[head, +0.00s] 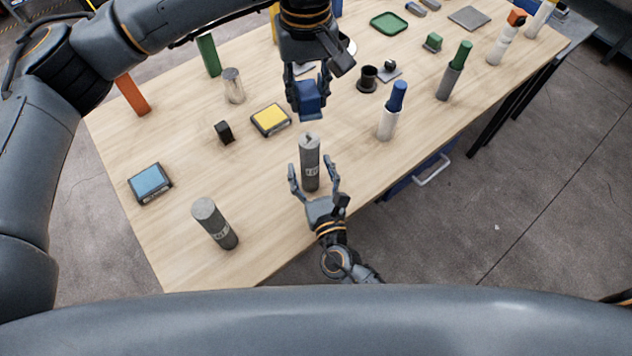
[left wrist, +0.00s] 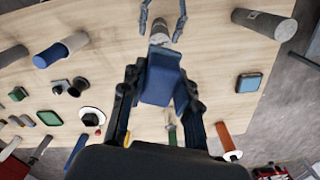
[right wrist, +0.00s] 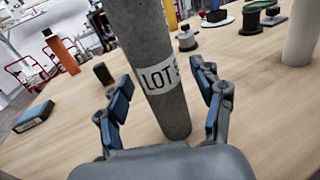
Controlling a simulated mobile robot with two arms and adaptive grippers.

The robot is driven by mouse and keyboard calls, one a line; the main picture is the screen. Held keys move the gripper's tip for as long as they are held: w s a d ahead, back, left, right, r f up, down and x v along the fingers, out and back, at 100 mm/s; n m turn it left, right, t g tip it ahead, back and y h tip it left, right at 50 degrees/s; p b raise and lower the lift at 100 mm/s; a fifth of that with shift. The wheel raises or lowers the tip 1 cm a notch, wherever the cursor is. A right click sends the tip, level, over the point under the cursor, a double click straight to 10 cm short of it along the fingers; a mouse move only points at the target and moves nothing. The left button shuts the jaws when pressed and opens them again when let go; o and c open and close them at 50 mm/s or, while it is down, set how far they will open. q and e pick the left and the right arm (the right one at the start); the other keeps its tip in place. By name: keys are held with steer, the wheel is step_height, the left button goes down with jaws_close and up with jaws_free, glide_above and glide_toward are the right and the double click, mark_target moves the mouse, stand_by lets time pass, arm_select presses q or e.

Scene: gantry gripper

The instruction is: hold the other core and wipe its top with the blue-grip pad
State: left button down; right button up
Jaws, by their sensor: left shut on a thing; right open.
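My left gripper (head: 308,92) is shut on the blue-grip pad (head: 311,106), above and a little behind the middle core. The pad's blue block (left wrist: 162,80) fills the middle of the left wrist view; its wiping face is hidden. The middle core (head: 310,168), a grey cylinder with a label, stands upright near the table's front edge. My right gripper (head: 314,180) is open, its fingers on either side of this core. In the right wrist view the core (right wrist: 155,70) shows "LOT" and gaps show beside the fingers. Another grey core (head: 214,223) stands at the front left.
The wooden table (head: 270,235) holds a yellow-topped pad (head: 270,120), a blue-topped pad (head: 150,183), a small black block (head: 223,132) and a metal cylinder (head: 233,86). A blue-and-white cylinder (head: 391,112) stands right of the middle core. The table between the two cores is clear.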

steer(key=shift+w+a, duration=0.1)
steer(key=shift+w, duration=0.25)
jaws_close()
stand_by(0.3)
